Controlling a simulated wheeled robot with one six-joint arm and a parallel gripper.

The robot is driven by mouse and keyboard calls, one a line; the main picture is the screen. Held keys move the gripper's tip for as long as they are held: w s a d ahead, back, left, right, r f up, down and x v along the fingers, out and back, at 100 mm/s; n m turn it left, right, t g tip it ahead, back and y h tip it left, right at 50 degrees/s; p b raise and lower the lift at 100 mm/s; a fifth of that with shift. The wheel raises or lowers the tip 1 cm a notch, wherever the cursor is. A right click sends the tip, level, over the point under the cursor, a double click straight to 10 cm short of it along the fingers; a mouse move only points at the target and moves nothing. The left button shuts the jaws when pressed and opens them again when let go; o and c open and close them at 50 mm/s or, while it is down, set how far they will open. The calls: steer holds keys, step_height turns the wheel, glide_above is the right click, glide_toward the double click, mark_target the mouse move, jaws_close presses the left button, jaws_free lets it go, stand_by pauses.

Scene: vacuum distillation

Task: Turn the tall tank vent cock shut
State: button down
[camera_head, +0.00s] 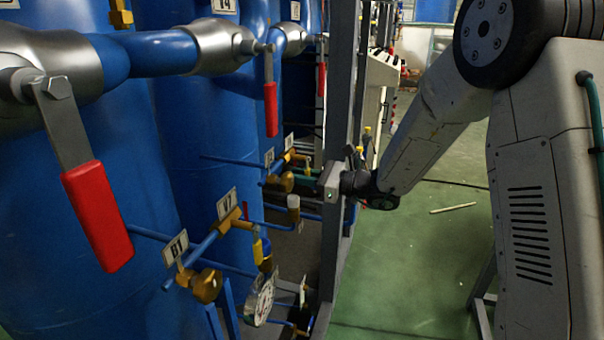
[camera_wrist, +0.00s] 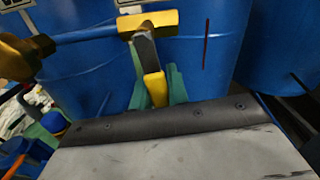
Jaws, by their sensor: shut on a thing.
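The vent cock has a brass body (camera_wrist: 148,24) on a thin blue pipe in the wrist view. Its grey lever with a yellow handle (camera_wrist: 154,88) points down the picture, across the line of the pipe. My gripper (camera_wrist: 157,84) has its green fingers closed around the yellow handle. The tall blue tank (camera_wrist: 190,65) stands behind the cock. In the head view, my gripper (camera_head: 312,173) shows only as a bit of green at the small brass cock (camera_head: 289,160); the grey post and my wrist hide much of it.
A grey upright post (camera_head: 337,120) stands close to my wrist. Large red-handled valves (camera_head: 98,215) and lower brass cocks (camera_head: 206,285) are at the left. A pressure gauge (camera_head: 262,300) hangs below. The green floor (camera_head: 430,260) at the right is mostly clear, with a small stick on it.

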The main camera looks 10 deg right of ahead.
steer(key=shift+s+a+m, duration=0.1)
steer(key=shift+s+m, duration=0.2)
steer(key=shift+m, duration=0.4)
steer(key=shift+f, duration=0.1)
steer(key=c, duration=1.4)
jaws_free()
steer(key=shift+o, duration=0.2)
steer(key=v, duration=0.8)
